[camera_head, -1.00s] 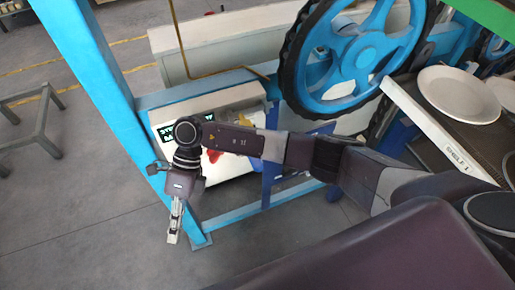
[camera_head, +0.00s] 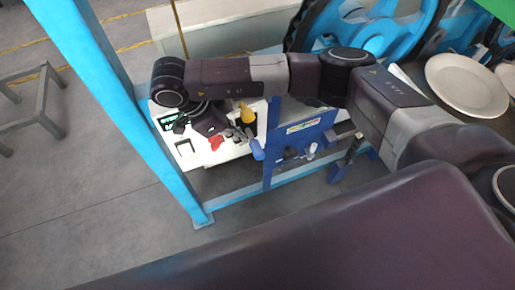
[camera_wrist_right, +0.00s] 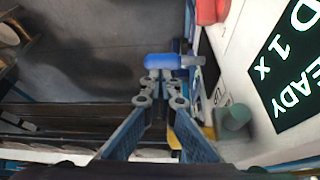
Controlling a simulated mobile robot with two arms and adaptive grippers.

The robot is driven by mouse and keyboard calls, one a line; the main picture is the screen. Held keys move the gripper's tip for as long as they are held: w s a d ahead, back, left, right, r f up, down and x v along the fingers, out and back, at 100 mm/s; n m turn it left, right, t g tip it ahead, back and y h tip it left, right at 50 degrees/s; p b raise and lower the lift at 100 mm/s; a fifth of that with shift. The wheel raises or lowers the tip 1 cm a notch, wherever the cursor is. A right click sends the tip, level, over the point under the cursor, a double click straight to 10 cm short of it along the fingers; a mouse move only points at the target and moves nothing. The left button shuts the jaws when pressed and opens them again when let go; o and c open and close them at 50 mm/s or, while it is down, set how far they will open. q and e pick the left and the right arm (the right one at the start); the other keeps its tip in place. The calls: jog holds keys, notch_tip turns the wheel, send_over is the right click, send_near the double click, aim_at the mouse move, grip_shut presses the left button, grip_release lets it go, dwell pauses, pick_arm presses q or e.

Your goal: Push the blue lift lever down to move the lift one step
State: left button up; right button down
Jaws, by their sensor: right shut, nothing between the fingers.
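The lift lever has a blue rounded handle (camera_wrist_right: 158,62) and shows in the right wrist view just beyond my fingertips, beside the control panel. My right gripper (camera_wrist_right: 160,84) is shut and empty. Its tips are very close to the handle; I cannot tell whether they touch. In the head view, my right wrist is bent down over the panel and the fingertips are hard to make out. A small blue piece there (camera_head: 257,149) may be the lever handle. My left gripper is not in view.
A blue frame post (camera_head: 110,105) stands left of my arm. White plates (camera_head: 466,85) lie at right.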

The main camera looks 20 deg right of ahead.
aim_at(254, 149)
jog(key=b+x, duration=0.2)
jog(key=x, duration=0.3)
jog(key=shift+f, duration=0.1)
jog(key=shift+b+x, duration=0.35)
jog(key=shift+x, duration=0.6)
